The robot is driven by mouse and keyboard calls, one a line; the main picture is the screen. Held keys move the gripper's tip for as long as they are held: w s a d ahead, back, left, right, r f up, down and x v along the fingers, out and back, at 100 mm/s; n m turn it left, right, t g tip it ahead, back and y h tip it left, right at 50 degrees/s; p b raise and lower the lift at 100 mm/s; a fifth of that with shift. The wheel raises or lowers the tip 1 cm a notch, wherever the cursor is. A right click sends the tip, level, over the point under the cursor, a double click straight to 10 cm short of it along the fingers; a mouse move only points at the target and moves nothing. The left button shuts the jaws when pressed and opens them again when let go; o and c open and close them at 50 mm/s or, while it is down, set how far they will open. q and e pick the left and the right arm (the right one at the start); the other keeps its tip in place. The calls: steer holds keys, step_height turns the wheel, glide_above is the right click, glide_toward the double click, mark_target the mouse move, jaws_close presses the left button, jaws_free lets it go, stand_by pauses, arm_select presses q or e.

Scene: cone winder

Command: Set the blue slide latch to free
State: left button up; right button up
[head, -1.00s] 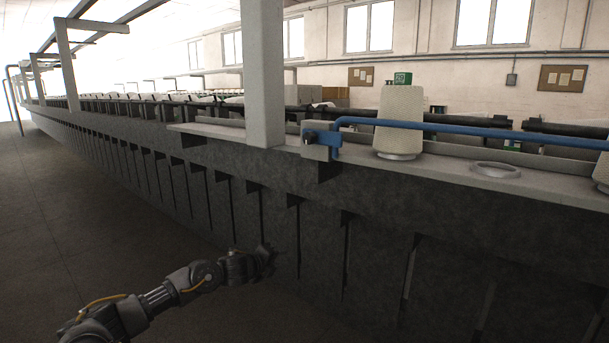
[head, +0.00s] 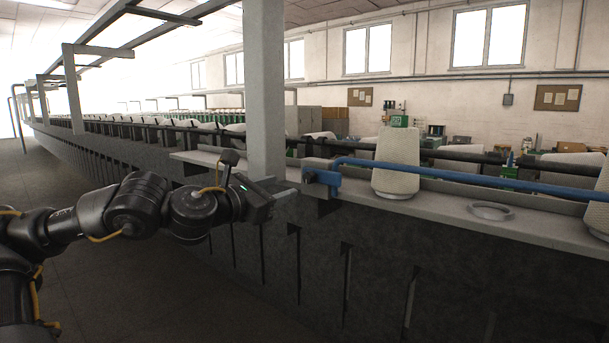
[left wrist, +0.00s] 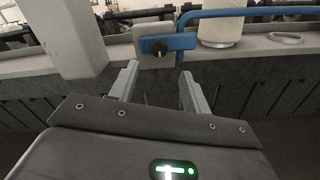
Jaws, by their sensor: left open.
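The blue slide latch (head: 322,177) sits on a grey mounting plate on the winder's rail, where the blue bar (head: 450,176) meets it. In the left wrist view the latch (left wrist: 181,42) shows a dark round knob (left wrist: 158,47) on its face. My left gripper (head: 290,191) is just left of the latch in the head view, apart from it. In the left wrist view its two fingers (left wrist: 157,84) are spread and empty, with the latch beyond their tips. My right gripper is not in view.
A grey post (head: 264,90) rises just left of the latch. A white yarn cone (head: 396,162) stands on the ledge to the right, beside an empty ring holder (head: 491,211). Open floor (head: 90,250) lies at the left.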

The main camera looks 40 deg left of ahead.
mark_target(306, 178)
arm_select(q)
steer(key=w+p, duration=0.3)
steer(key=w, duration=0.2)
steer(key=w+p, duration=0.3)
steer(key=w, duration=0.2)
steer(key=shift+a+p, duration=0.2)
steer(key=shift+p, duration=0.2)
steer(key=shift+s, duration=0.1)
jaws_close()
steer(key=a+b, duration=0.4)
steer(key=a, duration=0.1)
steer(key=shift+a, duration=0.1)
